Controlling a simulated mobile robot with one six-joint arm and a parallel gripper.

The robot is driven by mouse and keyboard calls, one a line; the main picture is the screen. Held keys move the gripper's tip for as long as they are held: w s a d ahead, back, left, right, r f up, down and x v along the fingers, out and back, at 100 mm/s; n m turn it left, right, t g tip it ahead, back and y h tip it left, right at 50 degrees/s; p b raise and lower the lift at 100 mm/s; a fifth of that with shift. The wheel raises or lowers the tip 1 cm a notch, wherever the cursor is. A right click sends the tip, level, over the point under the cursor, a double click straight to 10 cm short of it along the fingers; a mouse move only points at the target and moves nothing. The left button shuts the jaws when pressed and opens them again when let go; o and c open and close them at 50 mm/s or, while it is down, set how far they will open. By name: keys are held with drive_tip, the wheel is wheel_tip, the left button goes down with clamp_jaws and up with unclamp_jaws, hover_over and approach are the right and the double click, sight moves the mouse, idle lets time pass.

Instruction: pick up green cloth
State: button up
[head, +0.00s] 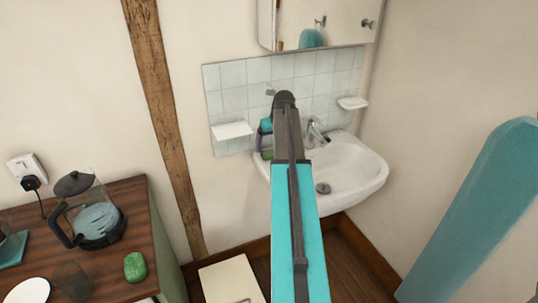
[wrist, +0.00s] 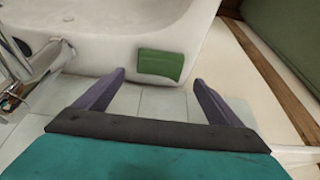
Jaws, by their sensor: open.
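The green cloth (wrist: 160,66) is a small, flat, dark green rectangle on the white edge of the sink in the wrist view. My gripper (wrist: 159,78) is open, with its purple fingers spread on either side of the cloth's near edge. The fingers look empty, and I cannot tell whether they touch anything. In the head view my gripper (head: 259,141) is at the left end of the sink, in front of the tiles. My arm hides part of it there. A bit of green (head: 267,154) beside the fingers seems to be the cloth.
The white sink (head: 350,165) has a tap (head: 315,132) at its back. A soap shelf (head: 232,130) is on the tiles left of my gripper, and a mirror cabinet (head: 335,22) hangs above. The dresser (head: 135,205) at left holds a coffee pot (head: 90,215) and a green lump (head: 135,266).

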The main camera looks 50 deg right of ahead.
sight(270, 149)
drive_tip(key=shift+p+x, duration=0.75)
drive_tip(key=shift+x, duration=1.7)
drive_tip(key=shift+c, duration=0.3)
drive_tip(key=c, duration=1.1)
